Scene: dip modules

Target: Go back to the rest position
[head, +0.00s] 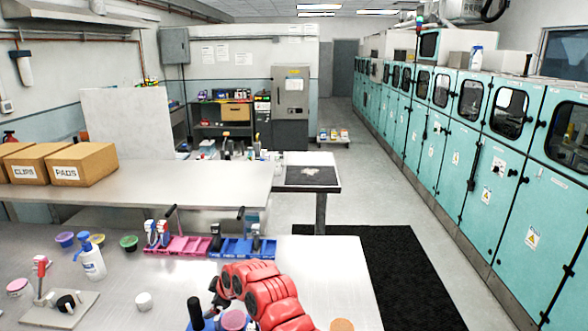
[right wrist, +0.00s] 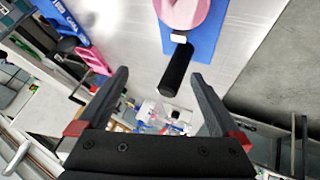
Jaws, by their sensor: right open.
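My right gripper (right wrist: 161,74) is open in the right wrist view, its two black fingers apart with nothing between them. Beyond the fingertips a black handle (right wrist: 178,70) and a pink round piece (right wrist: 182,10) show over a blue mat (right wrist: 205,40). In the head view my red right arm reaches over the steel table from the bottom; its dark gripper end is partly hidden behind the arm. The black handle (head: 195,308) and the pink piece (head: 233,320) are close beside it. My left gripper is not in view.
Pink trays (head: 187,246) and a blue tray (head: 240,248) line the table's far edge. A white bottle (head: 92,262), small coloured cups and a stand (head: 62,308) are at the left. A white cup (head: 143,301) is mid-table. The table right of my arm is mostly clear.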

